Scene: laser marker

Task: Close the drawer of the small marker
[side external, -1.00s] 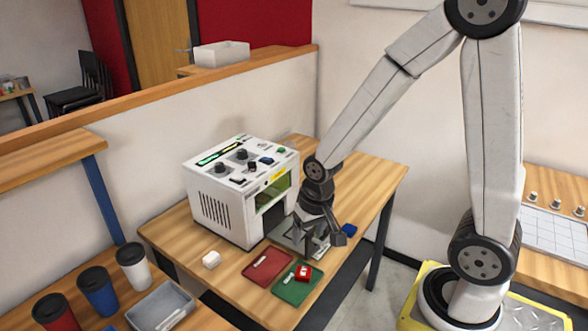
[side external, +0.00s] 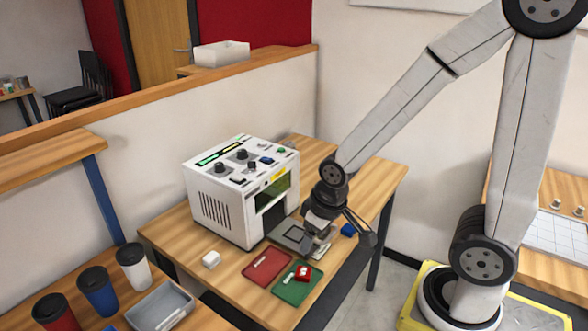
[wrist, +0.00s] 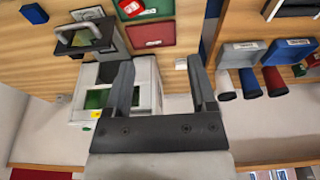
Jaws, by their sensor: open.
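The small marker (side external: 222,205) is a white box with knobs on top and a green window; it stands on the wooden table. Its grey drawer (side external: 290,238) sticks out of the front, open, with a flat plate on it. In the wrist view the drawer (wrist: 104,43) shows at upper left with a handle (wrist: 77,31) at its outer end. My gripper (side external: 342,238) is just beyond the drawer's outer end, low over the table; whether it touches the handle is unclear. In the wrist view my gripper (wrist: 160,68) is open, with nothing between the fingers.
A red tray (side external: 267,266) and a green tray (side external: 290,293) with a red block (side external: 303,273) lie in front of the marker. A blue block (side external: 348,229) is near my gripper. A white block (side external: 211,259) sits to the left. Cups and a grey bin (side external: 162,304) stand farther left.

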